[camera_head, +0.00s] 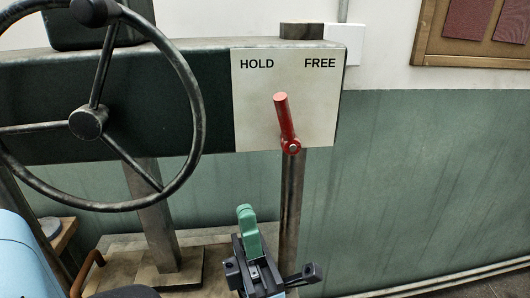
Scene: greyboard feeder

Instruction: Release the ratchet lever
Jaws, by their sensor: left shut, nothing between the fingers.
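The red ratchet lever (285,120) is mounted on a white plate (250,120) marked HOLD at left and FREE at right. Its pivot is at the plate's lower edge, and the lever stands nearly upright, leaning slightly left toward the HOLD side. My left gripper (246,216), with green fingertips, is below the plate and lower left of the lever's pivot. It is shut, empty and apart from the lever. My right gripper is not in view.
A large dark handwheel (88,122) stands left of the plate on a dark green beam (215,95). A metal post (291,200) runs down below the lever. A pinboard (430,50) hangs at upper right. The right side is clear before the green wall (420,180).

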